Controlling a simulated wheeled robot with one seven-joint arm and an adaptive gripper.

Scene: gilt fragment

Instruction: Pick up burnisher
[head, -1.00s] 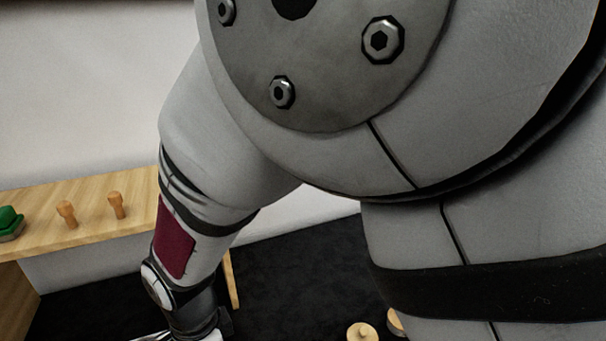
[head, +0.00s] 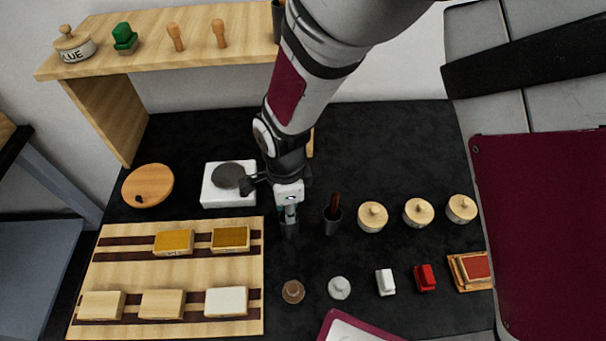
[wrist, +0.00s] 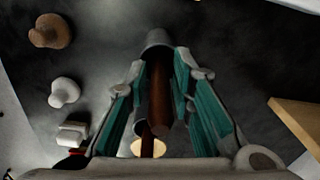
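Two small dark cups stand on the black tabletop in the head view. The right cup (head: 333,224) holds an upright tool with a reddish-brown handle (head: 335,203). The left cup (head: 290,230) is directly below my gripper (head: 290,208). In the wrist view, my gripper (wrist: 160,100) is open, its teal-padded fingers spread on both sides of a dark brown handle (wrist: 158,85). The handle rises from the grey cup (wrist: 158,40) and appears apart from both pads. The tool's lower end is hidden in the cup. I cannot tell by looks which tool is the burnisher.
A wooden rack (head: 180,270) with several blocks lies left of the cups. A white device (head: 222,190) stands behind it. Lidded jars (head: 372,217) stand to the right. A brown knob (head: 293,292) and silver knob (head: 339,288) sit in front. A raised wooden shelf (head: 165,50) is behind.

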